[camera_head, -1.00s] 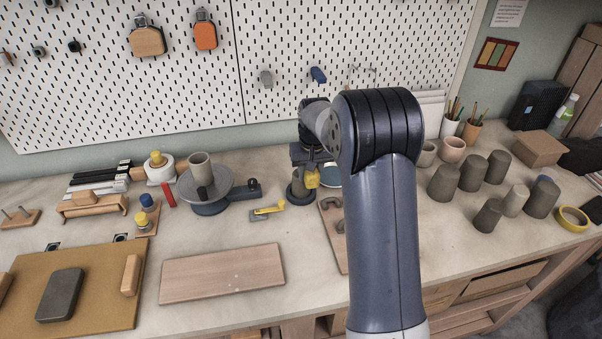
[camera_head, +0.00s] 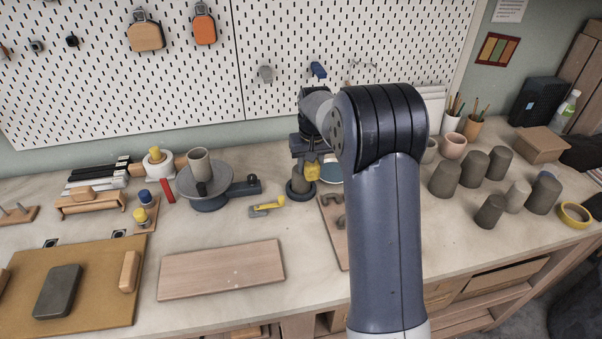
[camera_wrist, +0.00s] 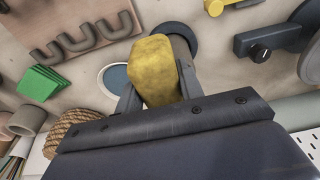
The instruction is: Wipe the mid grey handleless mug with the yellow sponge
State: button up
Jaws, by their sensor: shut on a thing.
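The yellow sponge (camera_head: 312,172) is held in my gripper (camera_head: 311,160). In the wrist view the sponge (camera_wrist: 153,70) sits between the two fingers of my gripper (camera_wrist: 155,92). A grey handleless mug (camera_head: 296,181) stands in a dark round base just left of and below the sponge. In the wrist view the mug (camera_wrist: 181,45) shows partly behind the sponge, which hides much of it. I cannot tell whether sponge and mug touch.
A turntable (camera_head: 222,178) bearing a grey cup (camera_head: 199,162) stands to the left. A yellow-handled tool (camera_head: 267,206) lies between. Several grey cups, one at the front (camera_head: 489,211), stand at the right. A wooden board (camera_head: 222,268) lies in front. The pegboard (camera_head: 300,70) rises behind.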

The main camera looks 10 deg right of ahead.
jog(key=shift+r, duration=0.1)
notch_tip(320, 180, up, 4)
jog(key=p, duration=0.3)
jog(key=shift+p, duration=0.3)
dwell(0.4)
